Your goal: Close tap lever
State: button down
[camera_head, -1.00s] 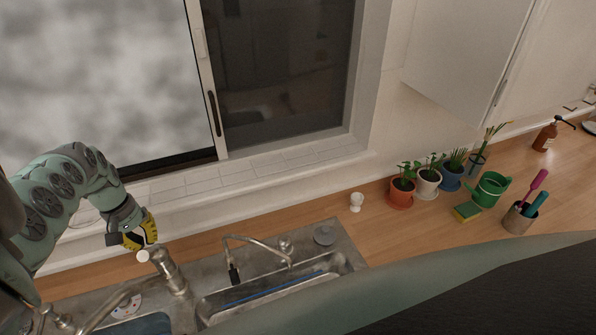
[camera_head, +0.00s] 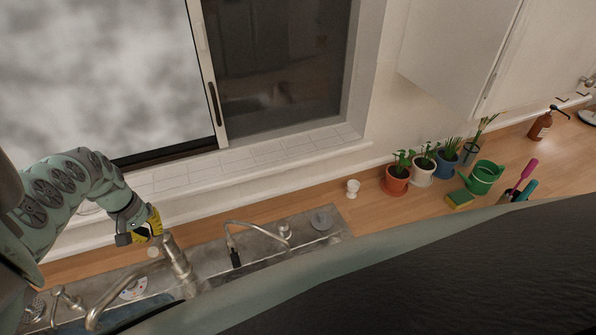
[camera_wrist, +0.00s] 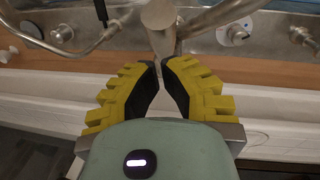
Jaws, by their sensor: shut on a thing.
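The metal tap (camera_head: 178,262) stands at the sink's back edge in the head view, its curved spout (camera_head: 110,300) reaching to the lower left. In the wrist view the tap's rounded top (camera_wrist: 158,15) is just beyond my fingertips, and the narrow tap lever (camera_wrist: 158,45) extends from it toward them. My gripper (camera_head: 160,224), with yellow and black fingers, is right above and behind the tap. In the wrist view the fingertips of my gripper (camera_wrist: 161,66) are close together, shut on the end of the lever. The exact contact is partly hidden by the fingers.
A second, thin tap (camera_head: 258,226) and a sink basin are to the right. Potted plants (camera_head: 396,182), a green watering can (camera_head: 484,178) and a sponge (camera_head: 459,200) stand on the wooden counter. The window sill (camera_head: 250,165) runs behind. My own body covers the lower right.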

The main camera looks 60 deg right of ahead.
jog(key=r, duration=0.1)
jog(key=w+r, duration=0.1)
jog(key=r, duration=0.1)
jog(key=shift+w+d+r, duration=0.1)
jog(key=shift+w+r, duration=0.25)
notch_tip(320, 180, up, 8)
jog(key=a+p, duration=0.1)
jog(key=shift+s+a+r, duration=0.2)
jog(key=shift+a, duration=0.1)
